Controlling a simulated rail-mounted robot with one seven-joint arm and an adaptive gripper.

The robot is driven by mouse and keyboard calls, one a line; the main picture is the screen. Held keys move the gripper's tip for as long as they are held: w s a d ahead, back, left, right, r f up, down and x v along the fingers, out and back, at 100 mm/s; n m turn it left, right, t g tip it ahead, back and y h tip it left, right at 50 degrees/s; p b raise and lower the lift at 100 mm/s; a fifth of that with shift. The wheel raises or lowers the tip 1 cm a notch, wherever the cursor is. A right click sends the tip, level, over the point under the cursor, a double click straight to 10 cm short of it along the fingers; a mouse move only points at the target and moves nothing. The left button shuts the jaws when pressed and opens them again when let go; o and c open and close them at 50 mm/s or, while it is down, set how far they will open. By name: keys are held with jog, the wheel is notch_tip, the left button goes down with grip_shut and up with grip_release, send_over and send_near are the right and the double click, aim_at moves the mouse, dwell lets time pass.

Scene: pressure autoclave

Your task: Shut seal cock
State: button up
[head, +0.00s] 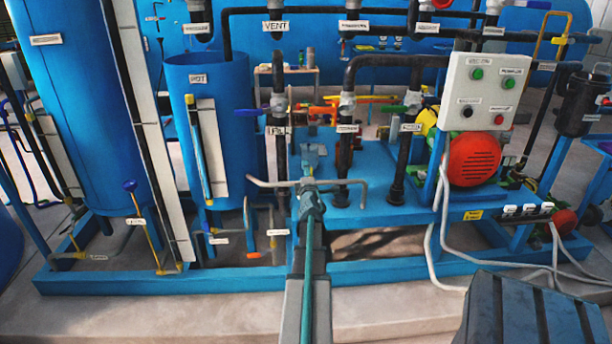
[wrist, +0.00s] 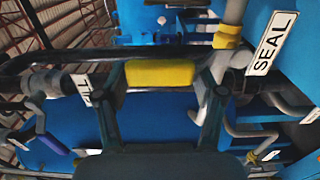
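In the wrist view a white SEAL label (wrist: 271,43) hangs at the upper right, beside a grey pipe with a yellow fitting (wrist: 228,36). The cock's handle cannot be singled out with certainty. My gripper (wrist: 163,82) has its two fingers spread wide. A yellow block (wrist: 160,73) shows between the fingertips; contact with it is not clear. In the head view my gripper (head: 309,170) is at the middle, near the thin grey bent pipe (head: 345,182) in front of the blue skid, and its fingers are too small to read.
The blue POT tank (head: 228,135) stands to the left. Dark vertical pipes (head: 343,155) with coloured handles rise behind my gripper. A control box (head: 487,90) and a red motor end (head: 474,160) are at the right.

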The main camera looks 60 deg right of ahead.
jog(key=shift+o, duration=0.9)
jog(key=v, duration=1.2)
